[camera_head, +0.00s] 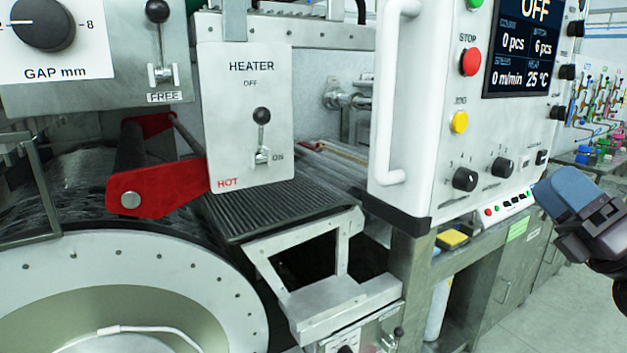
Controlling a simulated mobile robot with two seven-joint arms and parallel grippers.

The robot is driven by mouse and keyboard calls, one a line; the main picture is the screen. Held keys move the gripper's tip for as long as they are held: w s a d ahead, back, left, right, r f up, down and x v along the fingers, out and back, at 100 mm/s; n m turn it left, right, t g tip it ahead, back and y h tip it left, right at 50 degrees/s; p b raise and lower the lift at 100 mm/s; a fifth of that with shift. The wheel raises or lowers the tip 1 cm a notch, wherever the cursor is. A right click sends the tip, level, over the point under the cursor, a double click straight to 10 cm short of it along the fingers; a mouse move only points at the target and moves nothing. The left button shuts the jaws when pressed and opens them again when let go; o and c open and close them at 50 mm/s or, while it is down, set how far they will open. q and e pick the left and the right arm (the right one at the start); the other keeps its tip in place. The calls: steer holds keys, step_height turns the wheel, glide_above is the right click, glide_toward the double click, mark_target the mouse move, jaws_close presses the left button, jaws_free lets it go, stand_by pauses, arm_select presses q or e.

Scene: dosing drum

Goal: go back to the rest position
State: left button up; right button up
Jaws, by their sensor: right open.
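My right gripper (562,192) is at the right edge of the head view, dark with a blue-grey finger part. It is in the air to the right of the white control panel (425,110), apart from it, above the floor. Nothing shows held in it. Its jaws are seen at an angle and overlap in the picture. My left gripper is not in view.
The heater box (248,90) has its lever (261,130) up, towards OFF. The panel's screen (520,45) reads OFF. A red bracket (160,188) sits above the large drum (110,275). A metal chute (345,300) juts forward. Floor (570,300) is clear at right.

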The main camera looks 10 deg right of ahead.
steer(key=w+d+f+m+g+h, duration=0.1)
steer(key=w+f+m+h, duration=0.1)
steer(key=f+m+h, duration=0.95)
steer(key=w+d+f+m+g+h, duration=0.2)
steer(key=f+m+h, duration=0.2)
steer(key=f+m, duration=1.35)
steer(key=s+a+f+m+g, duration=0.1)
steer(key=s+a+f, duration=0.3)
steer(key=f, duration=0.4)
steer(key=s+a+f+m+g+y, duration=0.1)
steer(key=s+a+f+m+g, duration=0.1)
steer(key=s+a+f, duration=0.3)
steer(key=s+a+f+m+g+y, duration=0.1)
steer(key=s+a+f+g, duration=0.2)
steer(key=f, duration=0.8)
steer(key=s+a, duration=0.1)
steer(key=s, duration=0.1)
steer(key=shift+s+a+m+g, duration=0.25)
steer(key=shift+s+m+g, duration=0.05)
steer(key=shift+s+g, duration=0.1)
steer(key=shift+y, duration=0.25)
